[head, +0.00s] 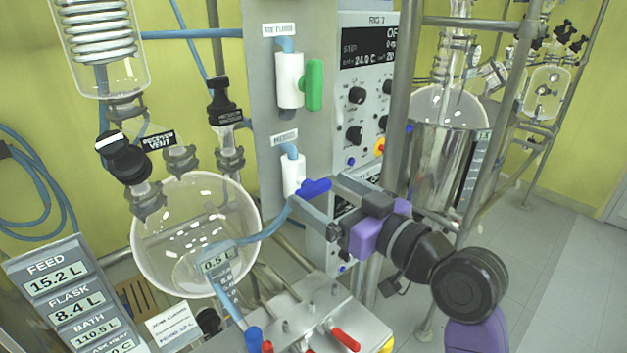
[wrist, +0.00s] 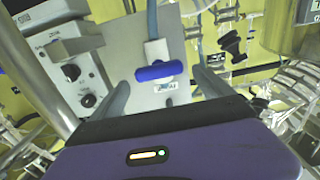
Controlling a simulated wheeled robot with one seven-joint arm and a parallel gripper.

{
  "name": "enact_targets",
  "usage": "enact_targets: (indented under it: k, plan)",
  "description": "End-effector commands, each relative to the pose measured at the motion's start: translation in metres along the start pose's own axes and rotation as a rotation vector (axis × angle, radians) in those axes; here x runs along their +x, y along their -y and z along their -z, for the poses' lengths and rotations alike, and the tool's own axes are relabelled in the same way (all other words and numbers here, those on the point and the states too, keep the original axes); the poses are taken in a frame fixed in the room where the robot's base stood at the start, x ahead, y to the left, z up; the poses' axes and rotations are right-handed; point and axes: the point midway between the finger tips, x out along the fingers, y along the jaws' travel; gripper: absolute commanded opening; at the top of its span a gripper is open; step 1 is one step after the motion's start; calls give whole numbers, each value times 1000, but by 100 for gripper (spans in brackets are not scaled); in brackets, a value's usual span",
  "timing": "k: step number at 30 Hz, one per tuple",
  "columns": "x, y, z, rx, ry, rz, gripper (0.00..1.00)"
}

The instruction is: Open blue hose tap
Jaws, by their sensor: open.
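The blue hose tap has a white body (head: 293,174) on the grey panel and a blue handle (head: 315,187). The handle lies crosswise to the upright body. A blue hose enters the body from above. My gripper (head: 309,192) is open at the tap, its fingers reaching in from the right. In the wrist view the blue handle (wrist: 160,71) shows whole, between and just beyond the two fingers (wrist: 160,88). The handle is not gripped. Whether a finger touches it I cannot tell.
A second white tap with an upright green handle (head: 314,85) sits above on the same panel (head: 262,130). A control box (head: 365,95) with knobs stands to the right. A round glass flask (head: 190,245) is at lower left, and a metal plate (head: 300,318) with small coloured taps lies below.

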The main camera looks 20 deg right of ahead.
Motion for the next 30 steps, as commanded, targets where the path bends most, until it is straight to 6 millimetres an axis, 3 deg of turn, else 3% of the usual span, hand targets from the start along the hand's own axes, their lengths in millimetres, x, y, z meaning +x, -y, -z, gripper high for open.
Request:
enact_targets:
  k: [7,18,27,30]
  plan:
    - [30,0,1,1,0,0,91]
    - [36,0,0,0,0,-1,91]
    - [35,0,0,0,0,-1,32]
    - [35,0,0,-1,0,-1,28]
